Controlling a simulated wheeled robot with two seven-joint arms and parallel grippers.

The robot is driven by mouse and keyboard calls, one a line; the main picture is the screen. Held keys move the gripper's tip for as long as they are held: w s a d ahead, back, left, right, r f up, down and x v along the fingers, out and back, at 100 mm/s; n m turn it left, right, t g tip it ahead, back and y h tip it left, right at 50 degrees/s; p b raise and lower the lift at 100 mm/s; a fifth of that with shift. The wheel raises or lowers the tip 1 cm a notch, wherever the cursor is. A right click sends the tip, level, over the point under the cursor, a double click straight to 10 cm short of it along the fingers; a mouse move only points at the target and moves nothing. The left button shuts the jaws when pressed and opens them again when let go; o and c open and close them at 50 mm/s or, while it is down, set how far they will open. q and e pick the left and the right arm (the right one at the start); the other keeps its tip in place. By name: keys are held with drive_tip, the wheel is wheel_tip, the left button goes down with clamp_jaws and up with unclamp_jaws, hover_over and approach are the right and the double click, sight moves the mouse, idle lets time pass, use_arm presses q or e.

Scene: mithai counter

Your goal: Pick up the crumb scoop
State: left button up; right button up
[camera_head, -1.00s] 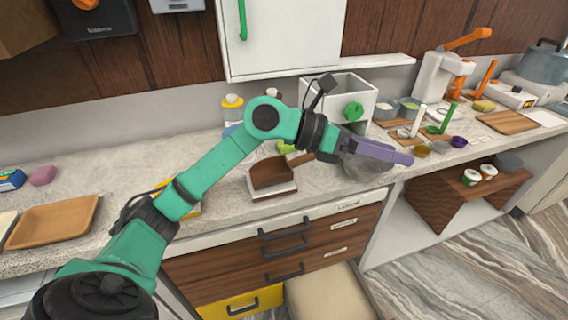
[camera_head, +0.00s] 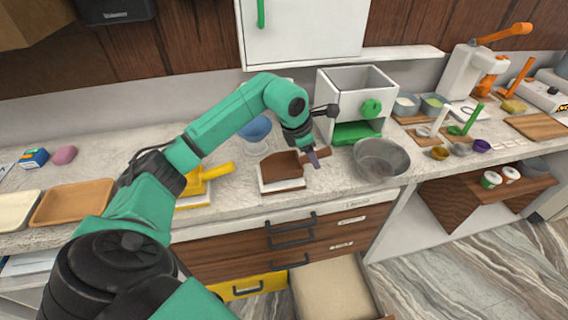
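A brown scoop (camera_head: 281,168) lies on a white stand (camera_head: 268,187) near the counter's front edge, its handle (camera_head: 318,154) pointing right. A yellow scoop-like tool (camera_head: 203,176) with a handle lies on a stand further left; I cannot tell for sure which of the two is the crumb scoop. My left gripper (camera_head: 314,159) points down with its purple fingers at the brown scoop's handle. The fingers look edge-on, so their gap and any grip are unclear. My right gripper is out of view.
A white box machine (camera_head: 342,88) with a green knob stands behind the gripper. A clear bowl (camera_head: 381,160) is close on its right, a blue bowl (camera_head: 255,128) behind. Wooden trays (camera_head: 72,203) lie left. A drawer (camera_head: 335,290) stands open below.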

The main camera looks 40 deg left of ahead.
use_arm(q)
drive_tip(key=shift+x, duration=1)
clamp_jaws()
drive_tip(key=shift+r, duration=0.15)
